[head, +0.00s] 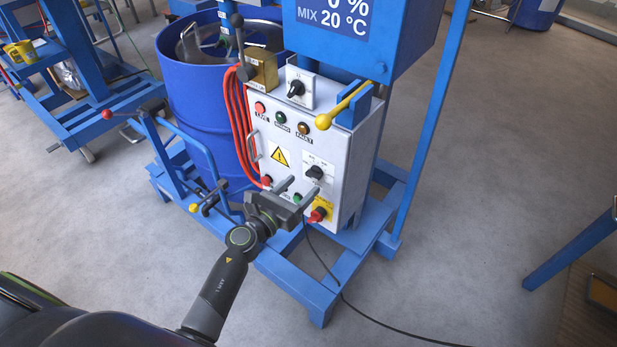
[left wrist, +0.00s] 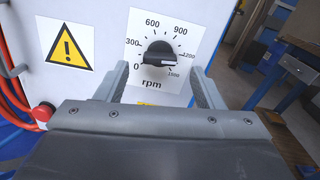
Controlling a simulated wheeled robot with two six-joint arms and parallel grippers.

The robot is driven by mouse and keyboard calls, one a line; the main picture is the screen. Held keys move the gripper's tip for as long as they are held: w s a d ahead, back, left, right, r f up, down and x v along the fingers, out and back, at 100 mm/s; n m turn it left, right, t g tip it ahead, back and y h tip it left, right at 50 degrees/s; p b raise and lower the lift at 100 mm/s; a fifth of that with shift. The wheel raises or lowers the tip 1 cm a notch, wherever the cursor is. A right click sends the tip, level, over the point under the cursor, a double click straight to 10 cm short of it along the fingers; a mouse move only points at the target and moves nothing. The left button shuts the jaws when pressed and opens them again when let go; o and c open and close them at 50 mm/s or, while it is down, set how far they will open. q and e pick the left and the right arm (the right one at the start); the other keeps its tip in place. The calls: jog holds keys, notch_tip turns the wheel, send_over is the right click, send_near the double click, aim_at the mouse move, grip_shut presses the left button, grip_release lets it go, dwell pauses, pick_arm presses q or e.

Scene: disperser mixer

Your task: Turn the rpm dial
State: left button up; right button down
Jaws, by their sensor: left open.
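The rpm dial is a black knob (left wrist: 159,54) on a white scale plate marked 0 to 1500, on the front of the grey control box (head: 285,203). In the head view the dial (head: 315,173) sits at the lower right of the box front. In the left wrist view its pale pointer mark is turned to the right, near the 1200 to 1500 marks. My left gripper (head: 296,189) is open in front of the box, with its fingers (left wrist: 159,88) on either side of the dial in the picture. I cannot tell whether they touch it. My right gripper is not in view.
A warning sign (head: 279,156), indicator lamps (head: 281,117), a red-and-yellow switch (head: 318,214) and red hoses (head: 240,125) surround the dial. A yellow-knobbed lever (head: 324,121) juts out above. A blue drum (head: 200,110) stands left.

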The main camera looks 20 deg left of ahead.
aim_at(311, 177)
pick_arm(q)
jog(key=shift+x, duration=2.05)
jog(key=c, duration=1)
